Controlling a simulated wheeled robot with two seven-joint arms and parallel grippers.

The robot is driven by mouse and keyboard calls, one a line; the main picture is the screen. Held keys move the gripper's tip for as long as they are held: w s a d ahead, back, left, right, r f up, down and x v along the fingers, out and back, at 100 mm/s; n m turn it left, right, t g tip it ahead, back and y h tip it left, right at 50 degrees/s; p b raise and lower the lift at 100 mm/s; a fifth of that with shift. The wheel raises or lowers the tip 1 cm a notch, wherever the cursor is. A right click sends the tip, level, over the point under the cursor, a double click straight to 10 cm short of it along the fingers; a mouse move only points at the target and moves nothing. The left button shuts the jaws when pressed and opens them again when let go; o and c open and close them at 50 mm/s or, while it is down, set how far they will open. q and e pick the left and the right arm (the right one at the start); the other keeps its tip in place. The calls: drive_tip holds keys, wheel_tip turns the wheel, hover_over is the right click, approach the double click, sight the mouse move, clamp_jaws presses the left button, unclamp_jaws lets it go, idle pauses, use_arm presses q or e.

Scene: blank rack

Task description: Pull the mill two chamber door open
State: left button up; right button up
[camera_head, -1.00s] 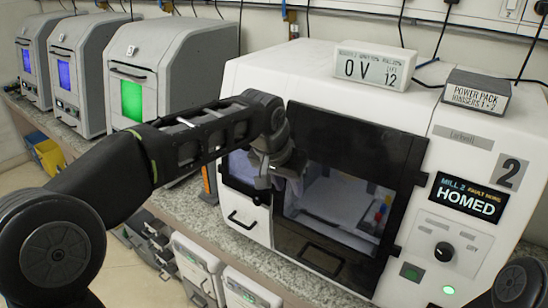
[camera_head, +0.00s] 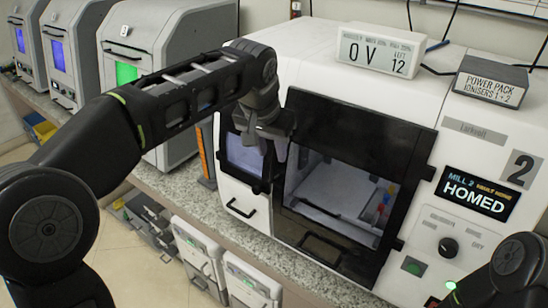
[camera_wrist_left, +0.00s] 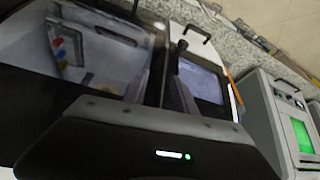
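Mill two (camera_head: 460,130) is the white machine marked 2, with a display reading "HOMED". Its black-framed door (camera_head: 400,150) looks shut, and the inside shows through its window. A black bar handle (camera_head: 322,250) is low on the door. My left gripper (camera_head: 266,150) hangs in front of the door's upper left edge, by a small side window. Its fingers look apart with nothing between them. In the left wrist view the fingers (camera_wrist_left: 162,88) point over the dark strip between the door window (camera_wrist_left: 85,45) and the side window. I cannot tell if they touch it. My right gripper is out of view.
A box reading "0V" (camera_head: 378,52) and a power pack (camera_head: 490,78) sit on the mill. Grey machines (camera_head: 180,40) stand to the left on the speckled counter (camera_head: 180,190). White units (camera_head: 250,280) stand below. Part of my right arm shows at lower right.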

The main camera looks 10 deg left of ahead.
sight(273, 157)
use_arm(q)
drive_tip(key=shift+p+x, duration=0.3)
drive_tip(key=shift+x, duration=2)
drive_tip(key=shift+c, duration=0.4)
clamp_jaws()
